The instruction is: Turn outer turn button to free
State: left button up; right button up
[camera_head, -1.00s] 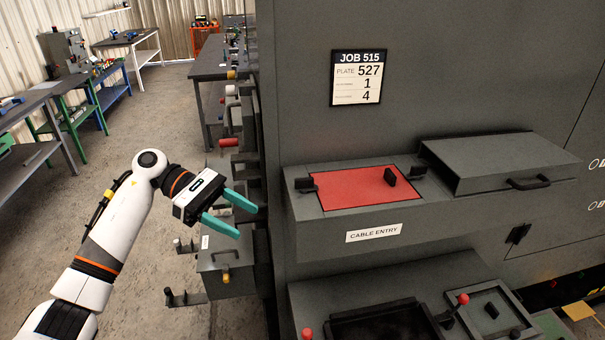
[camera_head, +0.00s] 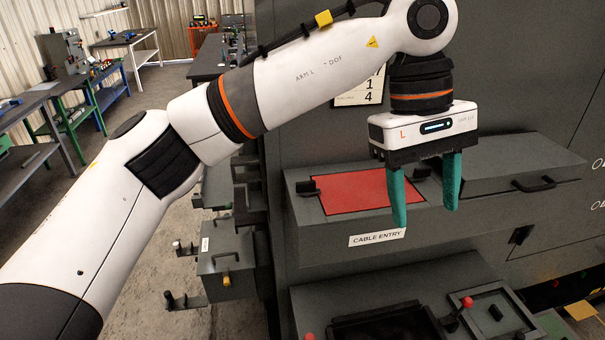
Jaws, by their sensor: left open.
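The red plate (camera_head: 345,192) lies in the top of the CABLE ENTRY ledge. A black turn button (camera_head: 306,187) sits at its left edge. Another dark turn button (camera_head: 422,173) shows at its right edge, seen between my fingers. I cannot tell which of the two is the outer one. My left gripper (camera_head: 425,208) is open, with green fingers pointing down in front of the plate's right end; nothing is held between them. The plate's black handle is hidden behind the gripper. My right gripper is not in view.
A grey box lid (camera_head: 520,165) with a black handle (camera_head: 534,185) stands right of the plate. Below are a dark tray (camera_head: 385,325) and a smaller framed panel with a red-tipped lever (camera_head: 466,302).

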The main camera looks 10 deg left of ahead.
aim_at(308, 188)
jog(key=i+j, duration=0.65)
jog(key=j, duration=0.3)
